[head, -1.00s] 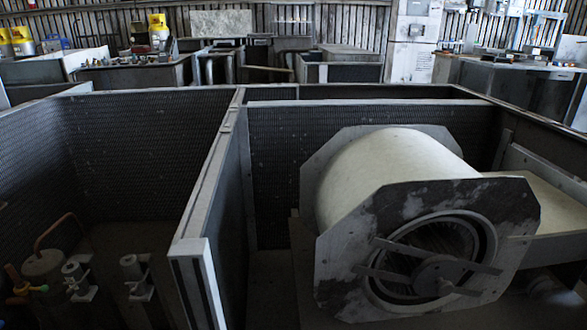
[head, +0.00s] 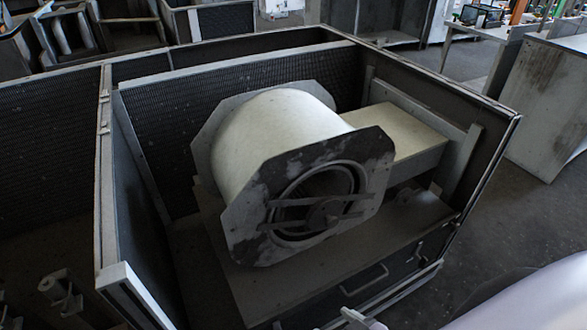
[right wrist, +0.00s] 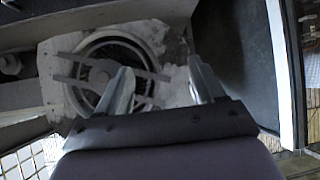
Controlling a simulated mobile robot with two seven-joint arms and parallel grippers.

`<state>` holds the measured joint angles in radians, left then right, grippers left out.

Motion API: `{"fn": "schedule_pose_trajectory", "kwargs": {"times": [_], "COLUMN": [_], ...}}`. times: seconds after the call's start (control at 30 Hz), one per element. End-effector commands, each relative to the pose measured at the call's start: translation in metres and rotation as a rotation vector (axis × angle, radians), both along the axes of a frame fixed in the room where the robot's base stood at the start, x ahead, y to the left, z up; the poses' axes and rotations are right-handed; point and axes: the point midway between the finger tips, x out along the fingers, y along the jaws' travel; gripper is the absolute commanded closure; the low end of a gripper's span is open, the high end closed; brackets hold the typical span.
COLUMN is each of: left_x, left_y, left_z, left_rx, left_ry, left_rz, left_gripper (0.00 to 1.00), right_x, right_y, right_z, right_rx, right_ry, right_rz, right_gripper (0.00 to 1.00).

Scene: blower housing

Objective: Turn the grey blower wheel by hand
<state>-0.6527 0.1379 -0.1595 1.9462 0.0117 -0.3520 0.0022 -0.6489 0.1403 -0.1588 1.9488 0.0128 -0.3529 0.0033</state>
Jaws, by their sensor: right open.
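The blower housing (head: 270,135) is a pale drum between dark, patchy end plates, inside an open metal cabinet. The grey blower wheel (head: 337,182) sits behind the round opening in the front plate. A bracket with a round hub (head: 322,213) crosses that opening. The right wrist view shows the wheel (right wrist: 118,50) and its bracket, partly hidden by a finger. My right gripper (right wrist: 163,85) is open and empty, its two fingers apart in front of the housing's plate. Contact with the wheel cannot be told. My left gripper is not in view.
Cabinet walls, including a divider (head: 128,190), surround the housing on several sides. A pale duct (head: 405,135) runs from the housing to the right wall. A flat base panel (head: 300,285) lies in front. Open floor (head: 500,215) lies to the right.

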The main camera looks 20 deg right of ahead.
Motion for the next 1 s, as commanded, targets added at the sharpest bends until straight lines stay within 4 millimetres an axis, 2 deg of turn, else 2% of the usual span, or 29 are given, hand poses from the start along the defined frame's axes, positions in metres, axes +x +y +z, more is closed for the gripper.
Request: {"fn": "schedule_pose_trajectory", "kwargs": {"times": [0.17,0.3,0.5,0.8,1.0], "left_x": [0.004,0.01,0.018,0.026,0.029], "left_y": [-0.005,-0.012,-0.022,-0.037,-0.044], "left_z": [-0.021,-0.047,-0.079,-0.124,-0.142], "left_rx": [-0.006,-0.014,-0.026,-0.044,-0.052], "left_ry": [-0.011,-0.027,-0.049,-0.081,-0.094], "left_rz": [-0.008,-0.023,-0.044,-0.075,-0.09], "left_gripper": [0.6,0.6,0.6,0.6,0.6], "right_x": [0.02,0.051,0.096,0.154,0.176], "right_y": [-0.014,-0.035,-0.069,-0.118,-0.141], "right_z": [-0.019,-0.038,-0.053,-0.057,-0.047], "right_rx": [0.0,0.007,0.025,0.058,0.08], "right_ry": [-0.053,-0.138,-0.276,-0.487,-0.593], "right_rz": [-0.012,-0.034,-0.066,-0.105,-0.118], "right_gripper": [0.32,0.32,0.32,0.32,0.32]}}
